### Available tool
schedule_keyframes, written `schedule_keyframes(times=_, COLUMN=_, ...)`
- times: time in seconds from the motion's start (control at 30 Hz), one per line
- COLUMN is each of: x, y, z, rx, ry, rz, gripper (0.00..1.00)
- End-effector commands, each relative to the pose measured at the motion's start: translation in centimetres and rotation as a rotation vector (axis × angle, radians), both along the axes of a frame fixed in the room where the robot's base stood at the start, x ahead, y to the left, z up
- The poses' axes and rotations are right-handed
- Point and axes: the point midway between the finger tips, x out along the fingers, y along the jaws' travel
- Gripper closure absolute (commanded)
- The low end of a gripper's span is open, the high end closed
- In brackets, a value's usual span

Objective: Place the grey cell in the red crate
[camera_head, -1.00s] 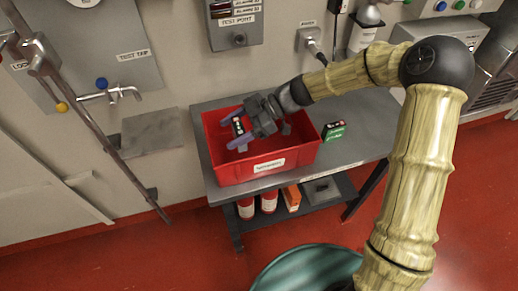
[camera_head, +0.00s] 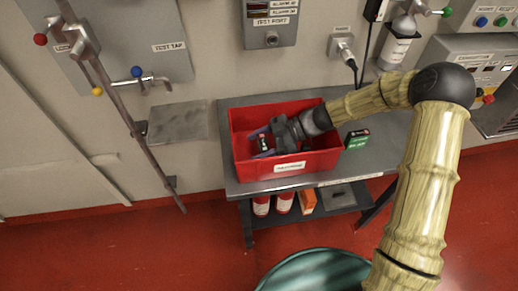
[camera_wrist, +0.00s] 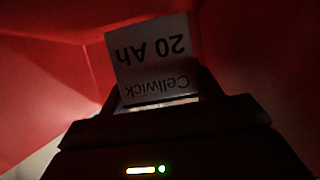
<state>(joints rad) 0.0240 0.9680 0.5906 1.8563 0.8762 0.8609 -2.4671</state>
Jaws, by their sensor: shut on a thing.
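The red crate (camera_head: 243,165) stands on a grey metal bench, with a white label on its front wall. My gripper (camera_head: 262,141) reaches down into the crate from the right, its fingers below the rim. It is shut on the grey cell (camera_head: 263,146), which shows small and partly hidden between the fingers. In the wrist view the grey cell (camera_wrist: 153,55) shows an upside-down label reading "Cellwick 20 Ah", with the crate's red walls (camera_wrist: 240,60) around it. I cannot tell whether the cell touches the crate floor.
A green cell (camera_head: 357,139) stands on the bench (camera_head: 385,150) just right of the crate. Red-and-white containers (camera_head: 261,206) and an orange box (camera_head: 306,199) sit on the shelf below. A tap (camera_head: 150,84) and a slanting pipe (camera_head: 130,120) are at the left.

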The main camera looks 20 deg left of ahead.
Motion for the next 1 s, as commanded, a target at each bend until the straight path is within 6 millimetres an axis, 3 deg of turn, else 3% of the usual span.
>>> schedule_keyframes(times=0.2, x=0.0, y=0.0, z=-2.4, rx=0.0, ry=0.002, rz=-0.001, gripper=0.67)
schedule_keyframes(times=0.4, x=0.0, y=0.0, z=-2.5, rx=0.0, ry=0.001, rz=0.0, gripper=0.67)
schedule_keyframes(times=0.43, x=0.0, y=0.0, z=-2.6, rx=-0.002, ry=0.001, rz=-0.001, gripper=0.31)
schedule_keyframes(times=0.5, x=0.0, y=0.0, z=-2.6, rx=-0.002, ry=0.001, rz=-0.001, gripper=0.17)
schedule_keyframes(times=0.53, x=0.0, y=0.0, z=-2.5, rx=-0.002, ry=0.001, rz=-0.001, gripper=0.15)
schedule_keyframes(times=0.83, x=0.1, y=-0.1, z=-2.5, rx=0.0, ry=0.0, rz=-0.001, gripper=0.15)
schedule_keyframes(times=1.0, x=0.8, y=-1.2, z=-2.0, rx=0.001, ry=-0.001, rz=-0.004, gripper=0.15)
